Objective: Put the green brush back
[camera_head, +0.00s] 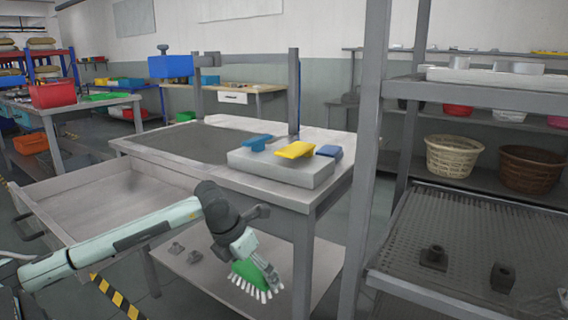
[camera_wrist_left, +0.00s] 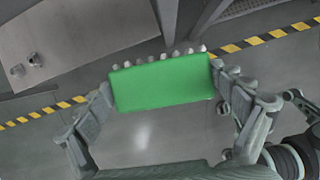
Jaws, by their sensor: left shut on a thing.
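The green brush (camera_head: 249,279) has a green block body and white bristle tufts. My left gripper (camera_head: 258,262) is shut on it and holds it in front of the workbench, below the height of its top, with the bristles pointing down and to the right. In the left wrist view the green brush (camera_wrist_left: 163,84) sits between the two fingers of my left gripper (camera_wrist_left: 165,100), tufts along its far edge. A yellow brush-like block (camera_head: 295,149) and two blue ones (camera_head: 257,142) (camera_head: 329,151) lie on a pale slab (camera_head: 282,170) on the workbench. My right gripper is out of view.
The workbench (camera_head: 190,166) has an open drawer (camera_head: 118,205) at its left and a lower shelf (camera_head: 215,262) with small dark parts. A metal post (camera_head: 367,150) and rack with a perforated shelf (camera_head: 470,240) stand at the right.

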